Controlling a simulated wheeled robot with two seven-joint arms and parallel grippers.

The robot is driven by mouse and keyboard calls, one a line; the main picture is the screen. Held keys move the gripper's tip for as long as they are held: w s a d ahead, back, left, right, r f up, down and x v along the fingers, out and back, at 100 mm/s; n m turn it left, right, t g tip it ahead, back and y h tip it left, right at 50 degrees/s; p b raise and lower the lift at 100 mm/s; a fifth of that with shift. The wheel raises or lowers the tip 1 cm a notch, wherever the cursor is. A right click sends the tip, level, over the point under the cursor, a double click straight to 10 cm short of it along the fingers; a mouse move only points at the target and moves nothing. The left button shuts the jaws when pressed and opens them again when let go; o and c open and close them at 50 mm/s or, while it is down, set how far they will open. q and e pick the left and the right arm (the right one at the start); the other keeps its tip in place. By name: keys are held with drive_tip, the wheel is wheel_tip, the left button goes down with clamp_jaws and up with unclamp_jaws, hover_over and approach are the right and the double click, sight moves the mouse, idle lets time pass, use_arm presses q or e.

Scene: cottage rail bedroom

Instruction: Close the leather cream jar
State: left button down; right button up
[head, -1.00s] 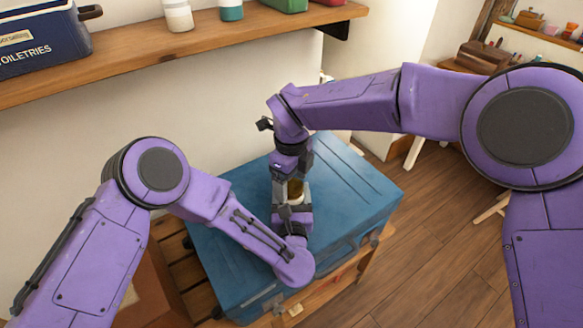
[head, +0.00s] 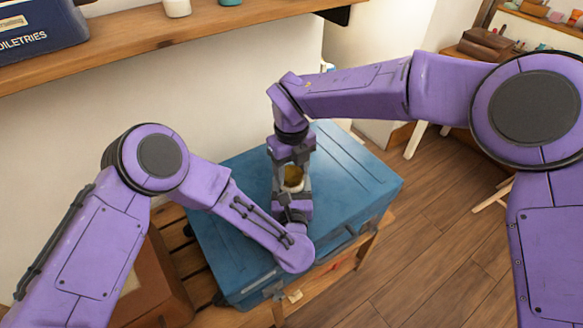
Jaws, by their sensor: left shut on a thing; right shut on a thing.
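The leather cream jar (head: 293,186) is a small pale jar above the blue suitcase's top, mostly hidden between my two grippers. Its brown-gold lid (head: 293,173) shows at the top of the jar. My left gripper (head: 292,194) comes in from the front, low over the suitcase, and is shut on the jar's body. My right gripper (head: 292,176) points down from above and is shut on the lid. The lid sits at the jar's mouth; whether it is fully seated I cannot tell.
The blue suitcase (head: 350,172) lies on a slatted wooden bench (head: 377,232). A wooden shelf (head: 130,57) runs along the wall above, with a dark blue toiletries box (head: 40,25) and bottles. A brown box (head: 160,285) stands at front left. Wooden floor is clear at right.

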drive_tip(key=o, duration=1.2)
drive_tip(key=shift+o, duration=0.2)
wheel_tip(320, 180, up, 12)
use_arm(q)
unclamp_jaws()
drive_tip(key=s+b, duration=0.1)
drive_tip(key=s, duration=0.9)
drive_tip(key=shift+s+d, duration=0.15)
drive_tip(key=shift+s, duration=0.15)
use_arm(e)
drive_tip(key=shift+f, duration=0.7)
